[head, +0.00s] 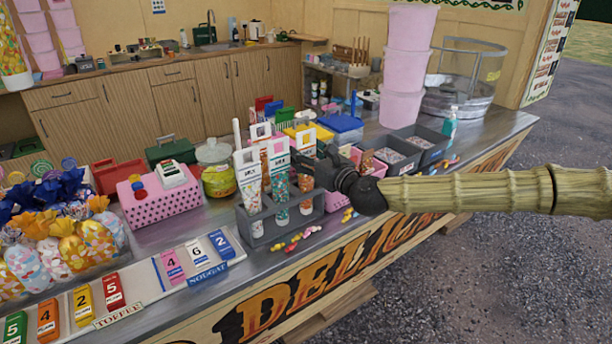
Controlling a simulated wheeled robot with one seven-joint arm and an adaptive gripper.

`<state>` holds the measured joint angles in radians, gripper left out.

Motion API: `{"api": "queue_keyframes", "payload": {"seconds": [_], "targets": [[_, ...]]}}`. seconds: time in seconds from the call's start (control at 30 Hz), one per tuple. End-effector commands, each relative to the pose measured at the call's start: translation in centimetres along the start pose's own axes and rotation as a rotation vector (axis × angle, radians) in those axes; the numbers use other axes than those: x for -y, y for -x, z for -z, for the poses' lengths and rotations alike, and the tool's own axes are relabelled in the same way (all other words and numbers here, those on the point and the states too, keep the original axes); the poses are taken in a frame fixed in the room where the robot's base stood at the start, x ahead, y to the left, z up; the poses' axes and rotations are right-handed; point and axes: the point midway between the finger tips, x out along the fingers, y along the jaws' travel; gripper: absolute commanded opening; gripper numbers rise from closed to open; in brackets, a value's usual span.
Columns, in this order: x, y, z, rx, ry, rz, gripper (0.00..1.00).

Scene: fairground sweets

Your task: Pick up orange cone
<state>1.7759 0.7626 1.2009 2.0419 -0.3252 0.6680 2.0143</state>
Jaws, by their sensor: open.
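A grey rack (265,238) near the counter's front edge holds several upright clear-and-white sweet cones. The left cone (250,178) and the middle cone (280,182) show multicoloured sweets. A cone behind them (264,157) shows some orange, but I cannot tell for sure which one is the orange cone. My gripper (326,172) is dark and open, reaching in from the right just beside the rack's right end. It partly hides the right-hand cones. I cannot see anything between its fingers.
Grey trays (415,138) and stacked pink tubs (405,65) stand behind my arm. Left of the rack are a green-sweet jar (216,178) and a pink dotted box (160,205). Small wrapped sweets (292,243) lie along the counter's front edge.

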Motion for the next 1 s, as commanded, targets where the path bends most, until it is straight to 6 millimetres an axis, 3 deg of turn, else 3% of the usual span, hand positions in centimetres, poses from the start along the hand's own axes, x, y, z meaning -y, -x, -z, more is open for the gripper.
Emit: {"api": "queue_keyframes", "payload": {"seconds": [0.37, 0.6, 0.87, 1.0], "targets": [[0.0, -0.7, 0.1, 0.0, 0.0, 0.0, 0.57], [0.0, -0.7, 0.0, 0.0, 0.0, 0.0, 0.14], [0.0, -0.7, -0.1, 0.001, 0.001, 0.0, 0.14], [0.0, -0.7, -1.1, 0.002, 0.002, 0.0, 0.14]]}}
